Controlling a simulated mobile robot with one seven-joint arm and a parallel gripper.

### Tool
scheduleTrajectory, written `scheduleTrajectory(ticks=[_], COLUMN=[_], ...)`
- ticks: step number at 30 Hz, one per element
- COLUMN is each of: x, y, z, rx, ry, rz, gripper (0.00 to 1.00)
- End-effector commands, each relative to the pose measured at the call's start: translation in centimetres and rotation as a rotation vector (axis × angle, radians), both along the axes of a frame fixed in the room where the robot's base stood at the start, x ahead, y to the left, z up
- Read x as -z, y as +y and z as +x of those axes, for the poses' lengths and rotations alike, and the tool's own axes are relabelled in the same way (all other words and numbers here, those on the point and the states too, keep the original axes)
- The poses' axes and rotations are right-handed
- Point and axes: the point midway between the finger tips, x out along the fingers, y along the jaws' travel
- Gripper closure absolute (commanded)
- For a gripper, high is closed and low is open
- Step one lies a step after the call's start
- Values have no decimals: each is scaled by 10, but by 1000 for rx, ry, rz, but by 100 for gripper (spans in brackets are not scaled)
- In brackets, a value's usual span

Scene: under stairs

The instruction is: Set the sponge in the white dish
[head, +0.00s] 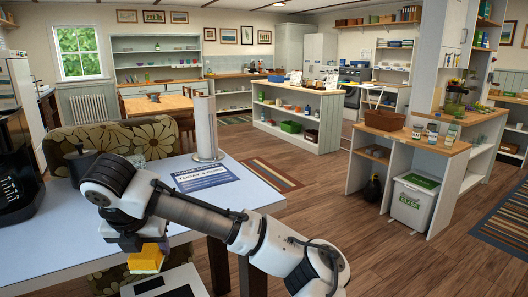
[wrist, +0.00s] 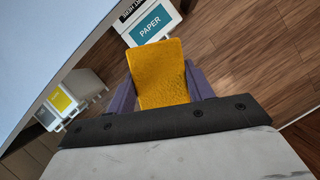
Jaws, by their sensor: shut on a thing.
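The yellow sponge (head: 146,261) is held below the end of my arm, at the lower left of the head view. In the wrist view the sponge (wrist: 158,72) stands out between the two purple fingers of my gripper (wrist: 162,88). My gripper (head: 144,247) is shut on it, beside the near edge of the pale table (head: 235,182). In the wrist view, floor and bins lie beyond the sponge. I cannot make out a white dish in either view; my arm hides part of the tabletop.
A paper roll (head: 205,127), a blue printed sheet (head: 205,174) and a dark grey canister (head: 80,160) stand or lie on the table. A black machine (head: 14,165) is at its left. A bin labelled PAPER (wrist: 150,27) and a yellow-labelled bin (wrist: 62,102) are below. Wooden floor is open to the right.

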Motion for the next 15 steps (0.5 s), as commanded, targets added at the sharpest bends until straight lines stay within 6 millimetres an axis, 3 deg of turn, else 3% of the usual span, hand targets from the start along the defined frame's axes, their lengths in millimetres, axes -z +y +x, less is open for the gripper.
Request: scheduleTrajectory(ticks=[8, 15], x=[36, 99], y=[-27, -69], z=[42, 87], rx=[399, 950], ry=[0, 4], rz=[-3, -6], gripper=[73, 73])
